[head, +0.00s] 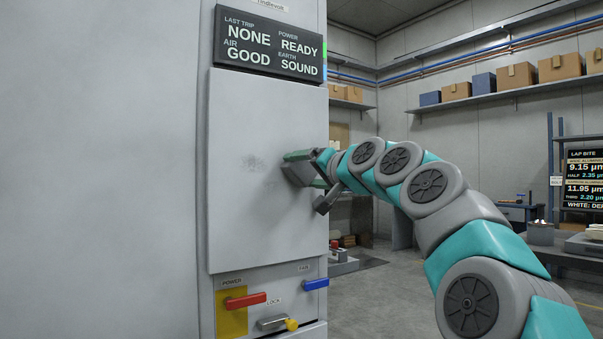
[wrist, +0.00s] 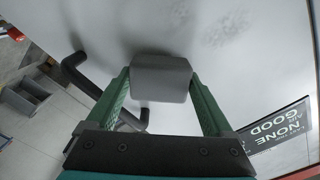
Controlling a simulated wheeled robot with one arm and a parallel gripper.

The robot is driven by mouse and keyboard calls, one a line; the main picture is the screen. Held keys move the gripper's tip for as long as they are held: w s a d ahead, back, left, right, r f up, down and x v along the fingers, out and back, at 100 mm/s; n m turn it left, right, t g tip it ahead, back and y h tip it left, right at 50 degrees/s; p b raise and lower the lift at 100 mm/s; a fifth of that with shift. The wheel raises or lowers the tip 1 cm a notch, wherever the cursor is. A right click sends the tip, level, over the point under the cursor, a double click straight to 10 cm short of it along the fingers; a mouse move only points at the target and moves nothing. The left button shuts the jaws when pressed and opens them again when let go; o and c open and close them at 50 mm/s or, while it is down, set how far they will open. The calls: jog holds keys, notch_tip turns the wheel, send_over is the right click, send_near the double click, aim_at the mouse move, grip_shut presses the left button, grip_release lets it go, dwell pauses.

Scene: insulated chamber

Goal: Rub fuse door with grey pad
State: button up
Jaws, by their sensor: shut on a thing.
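The fuse door (head: 235,205) is a large flat pale panel on the front of a cabinet. A faint dark smudge (head: 255,163) marks its middle; patchy marks (wrist: 225,25) also show on it in the wrist view. My gripper (head: 301,170) is at the door's right part, its green fingers shut on the grey pad (head: 296,174). In the wrist view the pad (wrist: 160,78) sits between both fingertips with its far face toward the door (wrist: 245,70). I cannot tell whether it touches the door. A dark handle (head: 327,199) stands out at the door's right edge, close below my gripper.
A status display (head: 269,45) is above the door. Below are a red power lever (head: 245,300), a lock lever with a yellow end (head: 275,322) and a blue fan lever (head: 315,284). Shelves with boxes (head: 515,76) line the back. Open floor lies right of the cabinet.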

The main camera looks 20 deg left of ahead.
jog(key=shift+b+v, duration=0.95)
jog(key=shift+v, duration=1.75)
jog(key=b+v, duration=0.1)
jog(key=v, duration=0.2)
